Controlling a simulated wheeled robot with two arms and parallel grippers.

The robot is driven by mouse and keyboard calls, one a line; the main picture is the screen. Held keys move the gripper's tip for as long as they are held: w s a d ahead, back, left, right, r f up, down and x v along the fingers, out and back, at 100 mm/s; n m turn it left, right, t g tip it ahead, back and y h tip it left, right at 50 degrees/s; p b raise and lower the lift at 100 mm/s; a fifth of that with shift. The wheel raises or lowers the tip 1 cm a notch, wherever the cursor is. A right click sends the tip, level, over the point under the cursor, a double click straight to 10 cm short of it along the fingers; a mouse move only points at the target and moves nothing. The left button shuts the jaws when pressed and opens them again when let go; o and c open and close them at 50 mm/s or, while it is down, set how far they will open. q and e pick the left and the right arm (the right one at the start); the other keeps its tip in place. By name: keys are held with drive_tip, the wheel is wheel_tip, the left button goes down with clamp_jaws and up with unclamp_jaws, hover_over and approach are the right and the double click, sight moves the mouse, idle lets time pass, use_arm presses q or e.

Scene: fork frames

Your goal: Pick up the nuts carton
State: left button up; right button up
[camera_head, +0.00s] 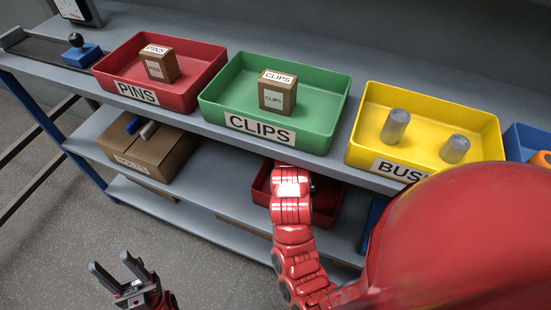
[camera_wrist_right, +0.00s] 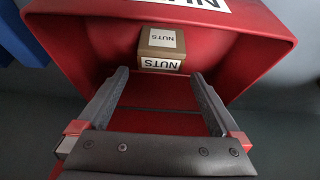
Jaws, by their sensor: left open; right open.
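The nuts carton (camera_wrist_right: 162,48) is a small brown box with white NUTS labels. In the right wrist view it sits inside a red bin (camera_wrist_right: 262,55) labelled NUTS, against the labelled wall. My right gripper (camera_wrist_right: 160,73) is open, its fingers reaching into the bin with the tips just short of the carton, one toward each side. In the head view a red bin (camera_head: 328,206) shows on the lower shelf under my right arm; the carton and right fingers are hidden there. My left gripper (camera_head: 111,262) is open and empty at lower left, away from the shelves.
On the upper shelf stand a red PINS bin (camera_head: 111,75), a green CLIPS bin (camera_head: 332,103) and a yellow bin (camera_head: 484,128) with two grey cylinders. A brown cardboard box (camera_head: 137,158) sits on the lower shelf at left. The upper shelf overhangs the lower red bin.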

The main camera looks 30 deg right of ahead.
drive_tip(key=shift+g, duration=0.3)
drive_tip(key=shift+a+b+x, duration=0.15)
drive_tip(key=shift+b+x, duration=0.05)
drive_tip(key=shift+x, duration=1.55)
drive_tip(key=shift+a+b+x, duration=0.15)
drive_tip(key=shift+x, duration=1.6)
drive_tip(key=c, duration=1.3)
